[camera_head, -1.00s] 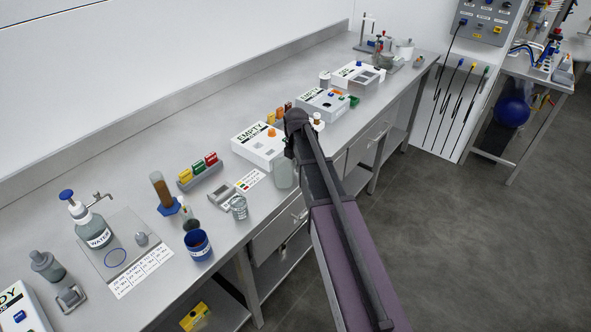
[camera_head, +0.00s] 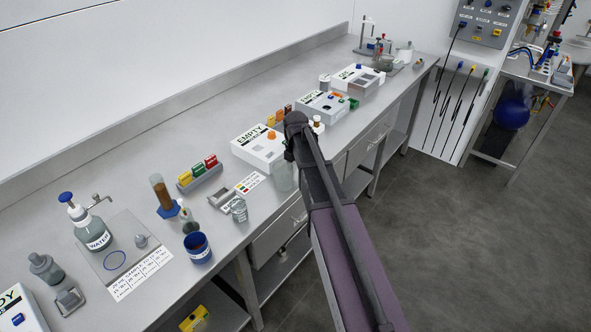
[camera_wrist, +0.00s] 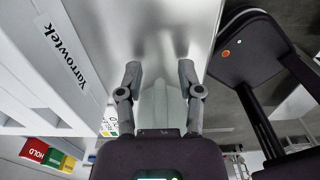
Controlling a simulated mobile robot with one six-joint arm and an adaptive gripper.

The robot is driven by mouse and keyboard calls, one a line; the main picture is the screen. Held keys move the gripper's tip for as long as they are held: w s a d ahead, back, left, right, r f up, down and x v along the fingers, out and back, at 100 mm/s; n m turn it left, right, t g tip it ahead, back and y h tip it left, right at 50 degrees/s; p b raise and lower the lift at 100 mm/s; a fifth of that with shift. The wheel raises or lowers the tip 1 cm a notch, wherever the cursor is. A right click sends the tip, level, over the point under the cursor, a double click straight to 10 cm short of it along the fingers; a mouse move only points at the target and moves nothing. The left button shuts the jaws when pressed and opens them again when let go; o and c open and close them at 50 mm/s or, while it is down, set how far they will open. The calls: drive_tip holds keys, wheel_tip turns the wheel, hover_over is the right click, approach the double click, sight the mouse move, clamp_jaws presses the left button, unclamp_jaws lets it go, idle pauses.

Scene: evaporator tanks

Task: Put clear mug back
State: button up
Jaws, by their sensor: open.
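A clear, pale greenish vessel, which looks like the clear mug (camera_head: 284,178), stands at the bench's front edge beside the white EMPTY box. My arm hides part of it in the head view. In the wrist view, a pale translucent shape, likely the same mug (camera_wrist: 160,105), lies between the fingers of my gripper (camera_wrist: 159,72). The fingers are apart on either side of it, and I see no clear contact. My gripper's fingers are hidden behind the arm in the head view.
The white EMPTY box (camera_head: 259,146) is close to the mug. A small clear beaker (camera_head: 239,210) and a blue cup (camera_head: 198,247) stand left along the front edge. A colored block rack (camera_head: 199,176) is farther back.

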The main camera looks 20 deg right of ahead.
drive_tip(key=shift+r, duration=0.15)
wheel_tip(320, 180, up, 12)
drive_tip(key=p, duration=1.2)
idle(0.7)
drive_tip(key=s+a+m, duration=0.2)
drive_tip(key=s+m, duration=0.8)
drive_tip(key=m, duration=0.2)
drive_tip(key=s+a+m, duration=0.3)
drive_tip(key=s+m, duration=0.7)
drive_tip(key=m, duration=0.3)
drive_tip(key=shift+s, duration=0.4)
